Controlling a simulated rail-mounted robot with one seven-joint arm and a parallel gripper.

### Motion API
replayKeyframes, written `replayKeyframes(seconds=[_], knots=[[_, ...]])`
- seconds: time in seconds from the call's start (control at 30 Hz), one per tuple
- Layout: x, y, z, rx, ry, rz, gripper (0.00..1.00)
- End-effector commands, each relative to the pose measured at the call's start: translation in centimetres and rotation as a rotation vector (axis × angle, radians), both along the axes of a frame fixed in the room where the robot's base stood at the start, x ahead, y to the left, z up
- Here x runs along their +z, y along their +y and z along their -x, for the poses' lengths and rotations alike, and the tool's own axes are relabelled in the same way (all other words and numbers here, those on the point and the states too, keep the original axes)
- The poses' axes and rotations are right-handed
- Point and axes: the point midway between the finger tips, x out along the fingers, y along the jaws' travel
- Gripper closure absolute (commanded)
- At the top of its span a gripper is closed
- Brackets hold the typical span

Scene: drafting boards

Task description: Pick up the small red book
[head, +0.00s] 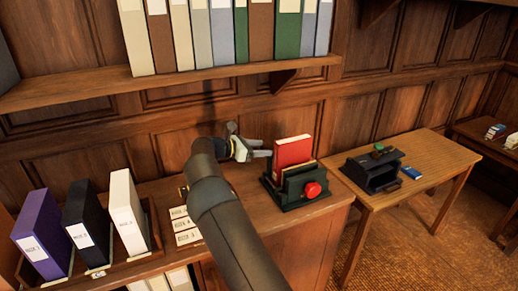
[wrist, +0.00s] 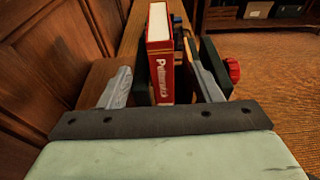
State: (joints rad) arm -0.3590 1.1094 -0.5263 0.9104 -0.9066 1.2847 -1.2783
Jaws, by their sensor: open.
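The small red book (head: 292,152) stands upright in a dark green holder (head: 306,186) with a red knob, on the wooden cabinet top. In the wrist view the red book (wrist: 160,60) shows its pale page edge on top and white lettering on its spine. My gripper (head: 262,148) is open just left of the book in the head view. In the wrist view my gripper's two fingers (wrist: 165,90) lie on either side of the book's near end. I cannot tell whether the fingers touch it.
A wall shelf (head: 180,84) with large binders hangs above. Purple, black and white binders (head: 80,224) stand in a tray at left. White labelled cards (head: 184,226) lie on the cabinet. A side table (head: 420,160) at right holds a black device (head: 372,170) and a blue book (head: 411,172).

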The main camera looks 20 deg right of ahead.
Motion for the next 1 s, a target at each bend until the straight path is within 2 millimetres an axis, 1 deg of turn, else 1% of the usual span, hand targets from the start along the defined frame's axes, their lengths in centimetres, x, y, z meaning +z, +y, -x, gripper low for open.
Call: replayKeyframes(seconds=[0.03, 0.1, 0.33, 0.4, 0.53, 0.73, 1.0], knots=[[-0.5, -0.9, -0.1, -0.003, 0.0, 0.0, 0.42], [-0.8, -1.9, -0.2, -0.004, -0.001, 0.0, 0.42], [-1.7, -5.2, -0.7, -0.002, -0.001, -0.002, 0.42], [-1.5, -6.2, -0.8, -0.003, 0.0, -0.002, 0.42], [-2.0, -7.8, -1.0, -0.003, 0.0, -0.002, 0.42], [-2.4, -9.3, -1.3, -0.003, -0.001, -0.003, 0.42], [-2.5, -9.7, -1.3, -0.001, -0.001, -0.003, 0.42]])
